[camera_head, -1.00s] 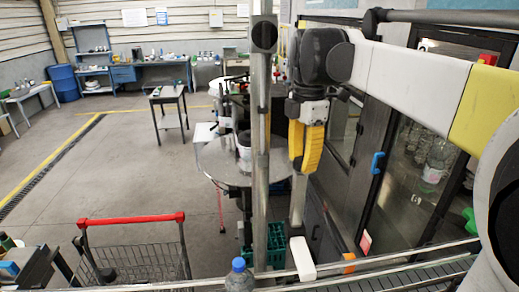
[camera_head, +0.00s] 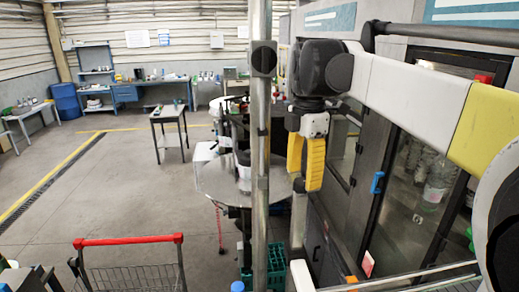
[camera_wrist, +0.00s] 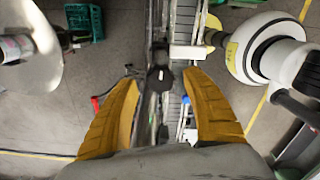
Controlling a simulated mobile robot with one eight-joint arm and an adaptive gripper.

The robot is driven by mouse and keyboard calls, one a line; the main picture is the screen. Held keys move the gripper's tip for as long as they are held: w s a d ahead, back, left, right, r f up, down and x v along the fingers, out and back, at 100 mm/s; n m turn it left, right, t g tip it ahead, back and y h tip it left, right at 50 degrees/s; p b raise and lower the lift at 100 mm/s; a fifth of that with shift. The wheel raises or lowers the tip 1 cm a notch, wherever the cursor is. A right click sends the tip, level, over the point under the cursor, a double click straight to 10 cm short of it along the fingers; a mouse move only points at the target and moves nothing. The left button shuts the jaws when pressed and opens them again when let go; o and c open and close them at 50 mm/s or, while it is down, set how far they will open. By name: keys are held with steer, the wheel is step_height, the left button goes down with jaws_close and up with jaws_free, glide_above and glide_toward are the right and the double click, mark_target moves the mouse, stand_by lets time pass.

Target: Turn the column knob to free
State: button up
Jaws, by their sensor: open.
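My gripper (camera_head: 305,168) hangs pointing down from my arm, right of a metal post, with its yellow fingers apart and nothing between them. In the wrist view my gripper (camera_wrist: 163,84) has one ribbed finger on each side. A dark knob-like part (camera_wrist: 160,78) shows between and below the fingers in that view; I cannot tell whether it is the column knob or how it is set. In the head view a black round part (camera_head: 264,58) sits high on the metal column (camera_head: 260,150), left of my gripper. I see no contact between the fingers and either part.
A round metal table (camera_head: 225,185) stands left of and beyond the post. A glass-doored machine (camera_head: 410,190) with a blue handle (camera_head: 377,183) is close on the right. A red-handled cart (camera_head: 128,240) is at lower left. Open floor (camera_head: 100,190) lies left.

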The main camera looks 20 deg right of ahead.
mark_target(303, 181)
step_height(303, 181, up, 10)
stand_by(0.3)
stand_by(0.4)
